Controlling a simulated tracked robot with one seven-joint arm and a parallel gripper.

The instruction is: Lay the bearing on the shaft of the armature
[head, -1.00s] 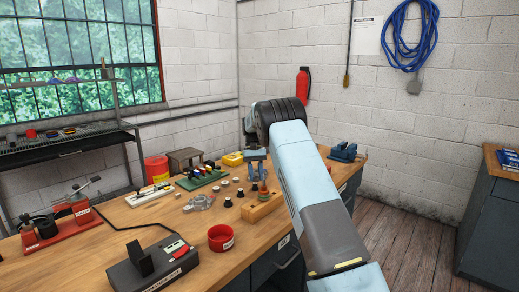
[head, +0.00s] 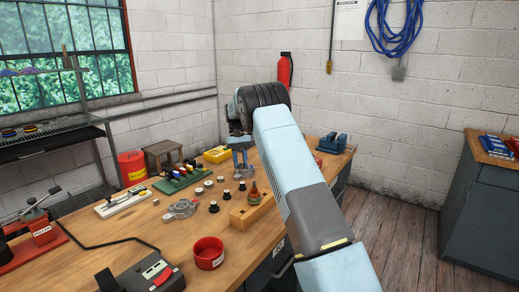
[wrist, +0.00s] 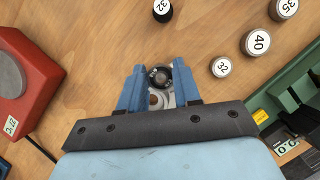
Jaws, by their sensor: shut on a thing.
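My gripper (wrist: 159,75) is shut on the bearing (wrist: 161,77), a small dark ring between its two blue fingertips in the wrist view. In the head view my gripper (head: 241,163) points down over the bench; the bearing cannot be made out there. The armature (head: 254,194), green and copper-coloured, stands upright at a wooden block (head: 240,215). It is below and slightly right of my gripper in the head view, apart from it. I cannot make out the armature in the wrist view.
A silver housing (head: 181,208) and several small round pieces with numbered tops lie left of the block. A red bowl (head: 209,252) stands nearer. A green tray (head: 182,178) and a yellow case (head: 217,154) stand behind. A red device (wrist: 28,75) shows in the wrist view.

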